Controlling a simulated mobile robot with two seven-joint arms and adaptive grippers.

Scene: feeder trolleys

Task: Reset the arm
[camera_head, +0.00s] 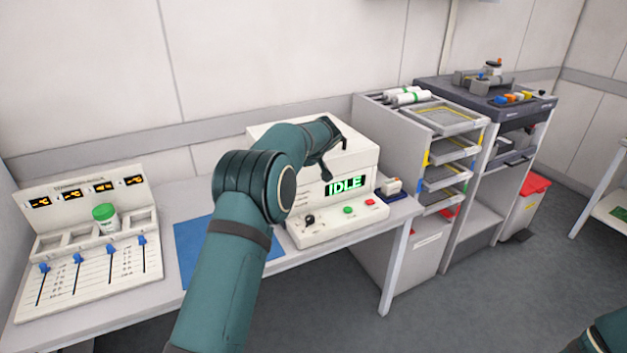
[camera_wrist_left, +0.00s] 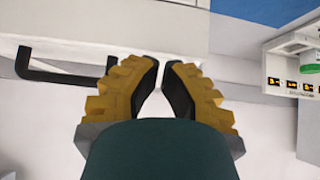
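My left arm (camera_head: 225,265) reaches over the table in the head view, its wrist bent in front of the white machine that reads IDLE (camera_head: 305,225). In that view the arm hides most of the gripper, and I cannot tell its fingertips from the dark parts near the machine. In the left wrist view my left gripper (camera_wrist_left: 161,70) has yellow fingers with dark pads. A narrow gap shows between the tips, and nothing is between them. A black handle (camera_wrist_left: 62,77) is to the left, apart from the fingers. Part of my right arm (camera_head: 608,335) shows at lower right; its gripper is out of view.
A slider panel (camera_head: 95,275) with a green-capped jar (camera_head: 105,218) stands at left. A blue mat (camera_head: 192,245) lies beside the machine, partly behind my arm. A tray rack (camera_head: 390,225), a dark-topped trolley (camera_head: 455,92) and a red-lidded bin (camera_head: 528,208) stand to the right.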

